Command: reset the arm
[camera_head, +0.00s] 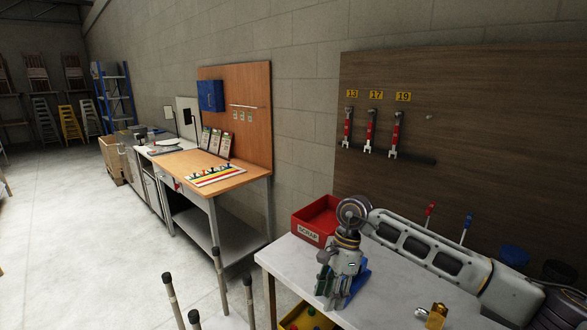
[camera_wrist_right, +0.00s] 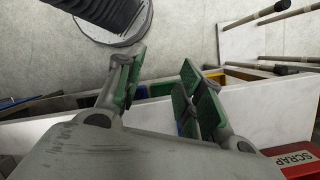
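My right gripper (camera_head: 335,298) hangs at the end of my right arm, which comes in from the right over the white workbench (camera_head: 288,262). It points down near the bench's front edge. In the right wrist view the gripper (camera_wrist_right: 160,85) has its two green-padded fingers apart, with nothing between them. A blue item (camera_head: 360,272) shows partly behind the gripper; its shape is mostly hidden. My left gripper is in neither view.
A red SCRAP bin (camera_head: 314,222) stands on the bench beside my right arm. A brass padlock-like item (camera_head: 434,314) lies near the front. A yellow bin (camera_head: 296,321) is below. Wrenches (camera_head: 370,131) hang on the back board. Upright dark-tipped posts (camera_head: 172,295) stand left of the bench.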

